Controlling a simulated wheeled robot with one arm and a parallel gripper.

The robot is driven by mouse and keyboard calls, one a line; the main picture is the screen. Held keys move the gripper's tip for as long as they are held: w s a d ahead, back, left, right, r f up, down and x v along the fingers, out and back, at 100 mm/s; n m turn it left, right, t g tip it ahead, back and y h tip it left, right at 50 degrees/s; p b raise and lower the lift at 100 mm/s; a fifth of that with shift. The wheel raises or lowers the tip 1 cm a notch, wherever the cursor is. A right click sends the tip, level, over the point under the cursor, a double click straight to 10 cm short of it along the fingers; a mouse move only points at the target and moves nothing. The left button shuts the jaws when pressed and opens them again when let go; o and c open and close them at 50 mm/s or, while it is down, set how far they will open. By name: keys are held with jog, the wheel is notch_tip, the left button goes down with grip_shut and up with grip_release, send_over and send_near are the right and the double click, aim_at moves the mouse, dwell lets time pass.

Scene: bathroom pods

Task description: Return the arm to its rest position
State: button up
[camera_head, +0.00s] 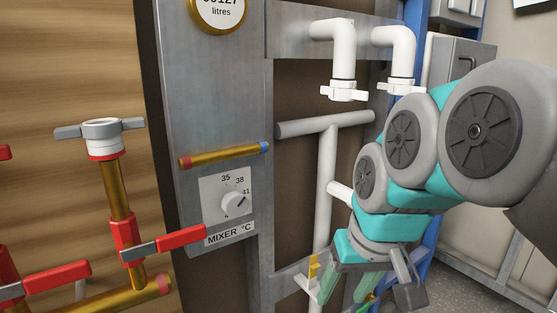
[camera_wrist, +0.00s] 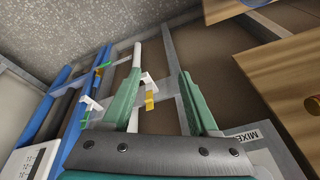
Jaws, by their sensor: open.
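My arm reaches in from the right of the head view, with grey round joints and teal links. My gripper (camera_head: 348,288) points downward at the lower middle, in front of the grey metal frame; its lower end is partly cut off by the picture's edge. In the wrist view my gripper (camera_wrist: 160,78) shows two green fingers spread apart, with nothing held between them. A small yellow piece (camera_wrist: 149,101) on a white fitting shows between the fingers, beyond them. I cannot tell how far it is from the fingertips.
The mixer dial (camera_head: 235,203) sits on a grey panel. Brass pipework with red-handled valves (camera_head: 180,241) stands at the left. White elbow pipes (camera_head: 343,52) hang at the top, and a white tee pipe (camera_head: 326,160) stands close behind my arm. A blue post (camera_head: 425,262) is behind my gripper.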

jog(key=s+d+f+g, duration=0.2)
jog(key=s+f, duration=0.5)
jog(key=f, duration=0.2)
jog(key=s+d+f+m+g+h, duration=0.1)
jog(key=s+d+f+g, duration=0.1)
jog(key=s+f, duration=0.5)
jog(key=shift+s+d+f+g, duration=0.3)
jog(key=shift+s+d+f, duration=0.1)
jog(key=shift+d+f, duration=0.35)
jog(key=shift+a+f, duration=0.1)
